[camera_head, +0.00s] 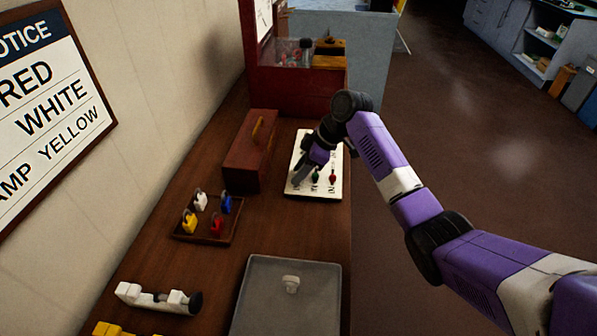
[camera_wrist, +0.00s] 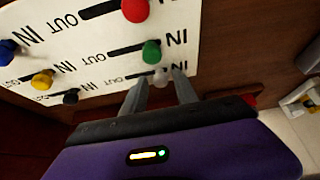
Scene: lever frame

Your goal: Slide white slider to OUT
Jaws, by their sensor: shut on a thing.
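A white lever panel (camera_head: 297,186) lies on the wooden bench, with coloured knobs in slots marked IN and OUT. In the wrist view the white slider (camera_wrist: 161,76) is a small pale knob between my fingertips, at the IN end of its slot. My gripper (camera_wrist: 160,84) is shut on it; my fingers partly cover that slot. The green knob (camera_wrist: 151,51) is right beside it, and the red knob (camera_wrist: 135,10) is one row further. In the head view my gripper (camera_head: 312,158) is over the panel and hides the white slider.
Yellow (camera_wrist: 43,78), black (camera_wrist: 70,96) and blue (camera_wrist: 8,48) knobs share the panel. A brown box (camera_head: 250,150) stands left of it. A tray of padlocks (camera_head: 207,238) and a grey tray (camera_head: 255,270) lie nearer. Bare bench lies between panel and grey tray.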

